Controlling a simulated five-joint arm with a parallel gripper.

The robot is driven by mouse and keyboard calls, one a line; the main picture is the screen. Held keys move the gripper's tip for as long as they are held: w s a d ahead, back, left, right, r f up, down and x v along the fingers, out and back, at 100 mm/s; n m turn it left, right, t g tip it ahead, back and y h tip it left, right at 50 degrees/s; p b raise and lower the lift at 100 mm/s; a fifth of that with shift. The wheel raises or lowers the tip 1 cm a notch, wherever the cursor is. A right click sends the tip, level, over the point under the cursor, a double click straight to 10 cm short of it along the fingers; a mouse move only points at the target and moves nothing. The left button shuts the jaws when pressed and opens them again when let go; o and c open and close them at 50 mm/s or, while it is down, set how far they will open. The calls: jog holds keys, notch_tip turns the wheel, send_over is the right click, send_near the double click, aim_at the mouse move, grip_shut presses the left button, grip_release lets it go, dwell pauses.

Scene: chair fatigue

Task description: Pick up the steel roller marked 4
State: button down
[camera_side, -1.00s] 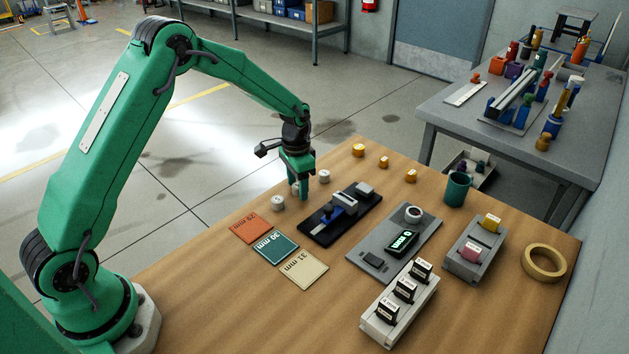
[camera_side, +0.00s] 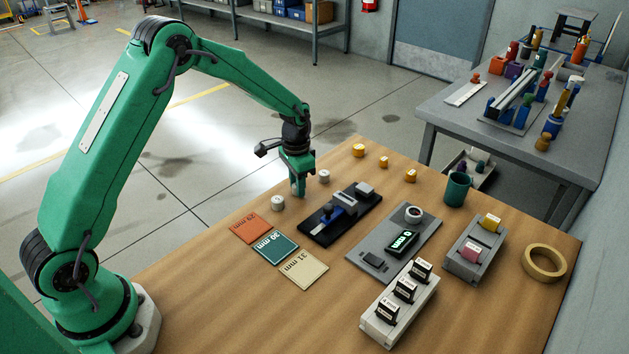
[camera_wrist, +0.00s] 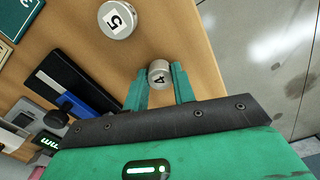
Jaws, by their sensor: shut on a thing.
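The steel roller marked 4 (camera_wrist: 159,75) stands between the two green fingers of my gripper (camera_wrist: 158,88) in the wrist view, its number facing the camera. My gripper (camera_side: 298,190) is shut on this roller at table level. In the side view the fingers hide most or all of the roller. A similar steel roller marked 5 (camera_wrist: 117,19) stands apart in the wrist view, nearer the coloured cards. In the side view one steel roller (camera_side: 278,203) is left of my gripper and another (camera_side: 323,176) is close on its right.
Several brass pieces (camera_side: 384,162) stand toward the back edge. A black fixture with a blue slider (camera_side: 340,217) and three coloured cards (camera_side: 275,247) lie in front. A grey gauge plate (camera_side: 415,236), a teal mug (camera_side: 457,189) and a tape ring (camera_side: 543,263) are further right.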

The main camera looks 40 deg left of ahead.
jog(key=shift+r, duration=0.5)
notch_tip(320, 180, up, 3)
jog(key=shift+r, duration=0.1)
jog(key=s+d+r, duration=0.5)
jog(key=d+r, duration=0.1)
jog(key=d, duration=0.4)
jog(key=shift+s+d+r, duration=0.2)
jog(key=shift+r, duration=0.2)
